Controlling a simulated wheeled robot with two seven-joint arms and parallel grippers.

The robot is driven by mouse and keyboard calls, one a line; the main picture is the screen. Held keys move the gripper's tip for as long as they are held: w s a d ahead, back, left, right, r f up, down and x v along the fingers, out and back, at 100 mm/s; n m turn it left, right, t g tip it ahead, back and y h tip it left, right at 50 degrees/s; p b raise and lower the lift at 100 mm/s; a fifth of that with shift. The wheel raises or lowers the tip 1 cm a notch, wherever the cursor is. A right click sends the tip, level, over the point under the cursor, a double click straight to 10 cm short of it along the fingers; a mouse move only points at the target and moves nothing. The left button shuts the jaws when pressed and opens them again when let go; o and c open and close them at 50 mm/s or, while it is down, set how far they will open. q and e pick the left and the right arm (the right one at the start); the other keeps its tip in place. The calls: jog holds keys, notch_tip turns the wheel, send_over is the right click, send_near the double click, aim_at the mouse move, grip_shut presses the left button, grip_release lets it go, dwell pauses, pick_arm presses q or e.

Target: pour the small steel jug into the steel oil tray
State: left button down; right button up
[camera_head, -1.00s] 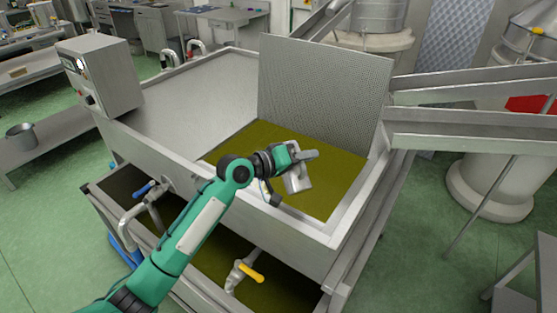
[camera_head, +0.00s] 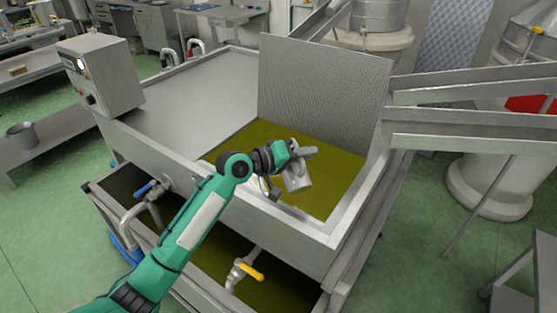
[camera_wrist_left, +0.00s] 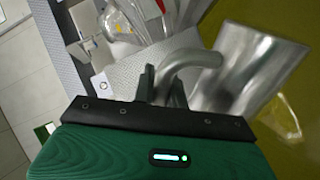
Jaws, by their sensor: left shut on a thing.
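The small steel jug (camera_head: 298,179) hangs tilted above the olive-green oil (camera_head: 329,186) in the steel oil tray (camera_head: 289,229). My left gripper (camera_head: 297,153) is shut on the jug's handle, over the near part of the tray. In the left wrist view the jug (camera_wrist_left: 252,68) is at the upper right, and its curved handle is between the fingers of my left gripper (camera_wrist_left: 163,86). My right gripper is not in view.
An upright perforated steel screen (camera_head: 322,98) stands behind the oil. Steel chutes (camera_head: 470,122) come in from the right. A control box (camera_head: 101,75) sits on the left corner. Below the tray's front are valves with a blue handle (camera_head: 146,188) and a yellow handle (camera_head: 252,272).

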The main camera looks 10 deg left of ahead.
pick_arm(q)
jog(key=shift+w+a+r+n+p, duration=0.2)
jog(key=shift+w+r+n+p, duration=0.1)
jog(key=shift+r+n+p, duration=0.25)
dwell(0.7)
jog(key=shift+w+a+r+n+p, duration=0.2)
jog(key=shift+w+r+n+p, duration=0.2)
jog(key=shift+p, duration=0.25)
dwell(0.9)
jog(key=shift+w+a+r+n+g+p, duration=0.2)
jog(key=shift+w+a+r+n+p, duration=0.2)
jog(key=shift+w, duration=0.2)
jog(key=shift+w+a+r+n+g+p, duration=0.2)
jog(key=shift+w+a+r+n+p, duration=0.15)
jog(key=shift+w, duration=0.2)
dwell(0.7)
jog(key=shift+w+a+r+n+h+p, duration=0.3)
jog(key=shift+w+r+n+p, duration=0.1)
jog(key=shift+p, duration=0.3)
